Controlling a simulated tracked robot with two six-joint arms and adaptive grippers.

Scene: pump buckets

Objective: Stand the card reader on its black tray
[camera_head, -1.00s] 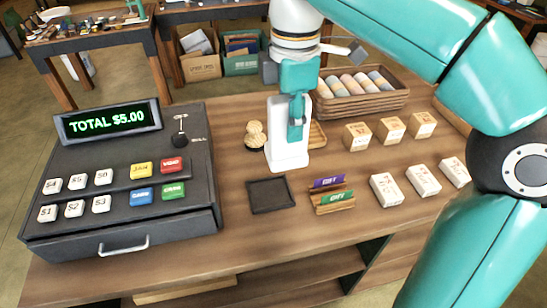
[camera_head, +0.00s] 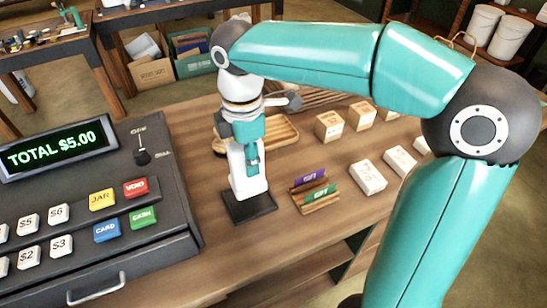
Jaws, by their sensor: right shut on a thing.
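The white card reader (camera_head: 240,184) is upright, with its lower end over the black tray (camera_head: 262,209). I cannot tell whether its base rests on the tray or hovers just above it. My right gripper (camera_head: 252,158) reaches down from above and is shut on the card reader's upper part, hiding some of it. The tray lies flat on the wooden counter, its front and right edges showing. My left gripper is not in view.
The cash register (camera_head: 165,216) stands close on the left. A small wooden holder with purple and green gift cards (camera_head: 310,177) is just right of the tray. White boxes (camera_head: 368,177) and tan boxes (camera_head: 329,125) stand farther right. A wooden tray (camera_head: 284,130) lies behind.

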